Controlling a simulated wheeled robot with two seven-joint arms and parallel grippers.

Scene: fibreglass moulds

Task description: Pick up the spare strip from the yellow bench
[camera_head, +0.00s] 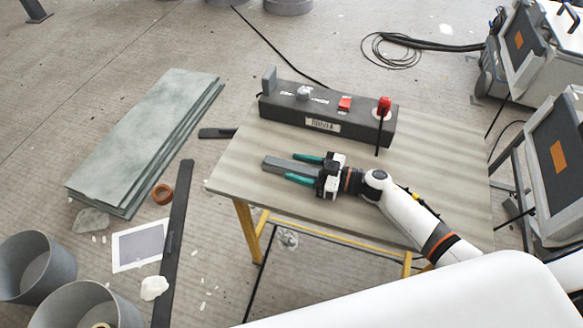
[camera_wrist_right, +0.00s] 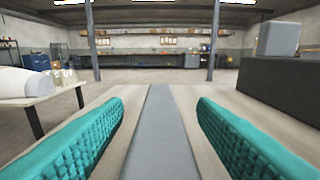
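The spare strip (camera_head: 289,167) is a grey flat bar lying on the top of the yellow-legged bench (camera_head: 240,177). My right gripper (camera_head: 304,169) is low over the bench top, with its two teal fingers on either side of the strip. In the right wrist view the strip (camera_wrist_right: 161,130) runs lengthwise between the open fingers (camera_wrist_right: 158,125), with a gap on each side. The strip's near end is hidden by the gripper body in the head view. My left gripper is not in view.
A dark control box (camera_head: 325,115) with a red knob (camera_head: 384,105) stands along the bench's back edge, close to the right gripper. Grey-green sheets (camera_head: 145,140) lie on the floor to the left. Wheeled machines (camera_head: 540,50) stand at the right. Buckets (camera_head: 85,305) stand at lower left.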

